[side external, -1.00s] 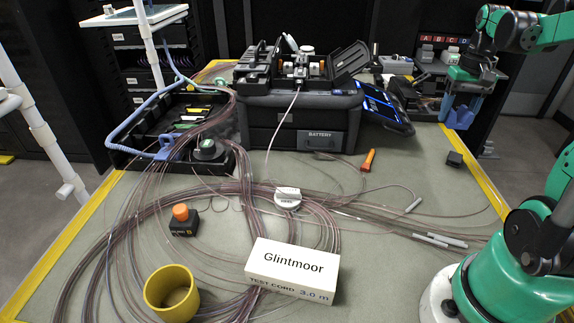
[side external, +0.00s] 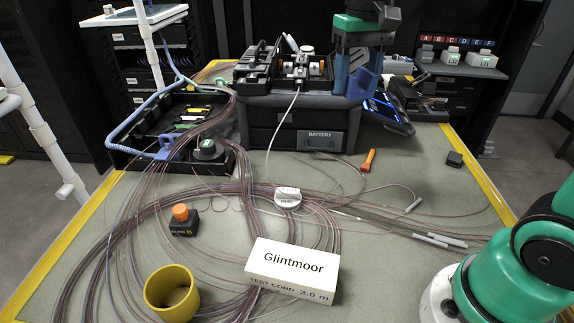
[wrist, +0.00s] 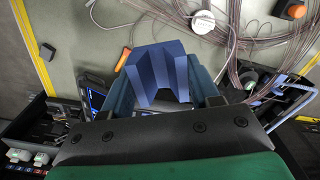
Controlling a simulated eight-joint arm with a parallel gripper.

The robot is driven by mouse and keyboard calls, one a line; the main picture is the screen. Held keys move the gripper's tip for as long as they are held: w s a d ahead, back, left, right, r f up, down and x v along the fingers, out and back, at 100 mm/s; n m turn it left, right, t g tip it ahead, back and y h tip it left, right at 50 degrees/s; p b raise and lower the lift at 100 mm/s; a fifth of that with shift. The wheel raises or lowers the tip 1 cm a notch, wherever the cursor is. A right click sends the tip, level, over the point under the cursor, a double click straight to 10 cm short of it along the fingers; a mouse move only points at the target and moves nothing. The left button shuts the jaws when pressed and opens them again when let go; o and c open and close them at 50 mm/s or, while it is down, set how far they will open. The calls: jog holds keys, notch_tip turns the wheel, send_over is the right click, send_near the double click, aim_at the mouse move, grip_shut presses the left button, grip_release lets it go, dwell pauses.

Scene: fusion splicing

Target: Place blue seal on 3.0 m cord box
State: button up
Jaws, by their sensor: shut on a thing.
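The 3.0 m cord box (side external: 291,270) is a white box marked "Glintmoor" and "TEST CORD 3.0 m". It lies at the front middle of the table in the side view. My gripper (side external: 357,84) points down beside the black splicer, well behind and above the cord box. It is shut on a blue folded piece (side external: 364,84), which looks like the blue seal. In the wrist view the blue piece (wrist: 160,73) shows its zigzag walls between my fingers. The cord box is not in the wrist view.
The splicer (side external: 300,125) and its screen (side external: 388,112) stand close under my gripper. A white round reel (side external: 288,199), loose fibre, an orange-topped block (side external: 182,221) and a yellow cup (side external: 172,293) lie around the cord box. An orange tool (side external: 368,160) lies right of the splicer.

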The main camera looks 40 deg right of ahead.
jog(key=s+a+n, duration=0.1)
jog(key=a+n, duration=0.1)
jog(key=a, duration=0.7)
jog(key=r+n, duration=0.1)
jog(key=n, duration=0.1)
send_over(294, 263)
notch_tip(294, 263, down, 19)
jog(key=shift+f, duration=0.15)
jog(key=o, duration=1.3)
jog(key=shift+c, duration=0.2)
